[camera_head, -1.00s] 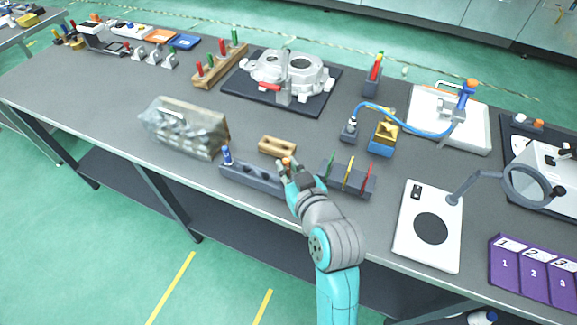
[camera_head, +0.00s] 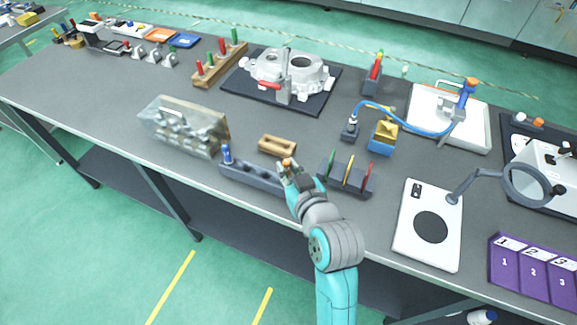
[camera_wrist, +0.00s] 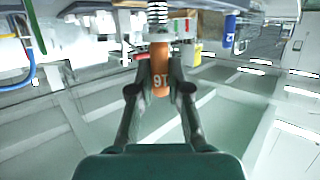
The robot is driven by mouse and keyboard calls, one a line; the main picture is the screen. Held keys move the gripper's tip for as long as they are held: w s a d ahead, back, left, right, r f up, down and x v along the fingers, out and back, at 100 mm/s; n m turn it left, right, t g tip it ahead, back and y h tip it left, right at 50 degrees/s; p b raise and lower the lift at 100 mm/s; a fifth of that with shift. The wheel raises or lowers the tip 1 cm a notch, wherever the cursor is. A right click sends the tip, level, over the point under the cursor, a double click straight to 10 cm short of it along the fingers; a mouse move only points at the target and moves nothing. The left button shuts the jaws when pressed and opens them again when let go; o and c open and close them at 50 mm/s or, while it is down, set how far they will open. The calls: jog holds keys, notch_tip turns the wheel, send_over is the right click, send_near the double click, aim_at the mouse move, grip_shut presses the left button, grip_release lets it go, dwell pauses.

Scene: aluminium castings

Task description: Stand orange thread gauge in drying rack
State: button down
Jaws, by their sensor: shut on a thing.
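My gripper (camera_head: 285,170) is shut on the orange thread gauge (camera_wrist: 160,72), which also shows as a small orange top in the head view (camera_head: 287,161). In the wrist view both fingers pinch its marked orange handle, and its silver threaded end (camera_wrist: 157,12) points away from my palm. The gauge is over the right end of a long dark grey rack (camera_head: 240,173) with round openings. A blue gauge (camera_head: 227,154) stands upright at the rack's left end and shows in the wrist view (camera_wrist: 229,30). My gripper hides the rack's right end, so I cannot tell whether the threaded end is in an opening.
A wooden block (camera_head: 277,146) lies just behind the rack. A dark holder (camera_head: 346,180) with green, yellow and red upright pieces is close on the right. A clear box (camera_head: 185,125) stands to the left. A white plate (camera_head: 430,200) lies farther right.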

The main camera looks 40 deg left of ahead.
jog(key=shift+f, duration=1.3)
jog(key=c, duration=1)
grip_release()
jog(key=shift+c, duration=0.2)
jog(key=v, duration=1.2)
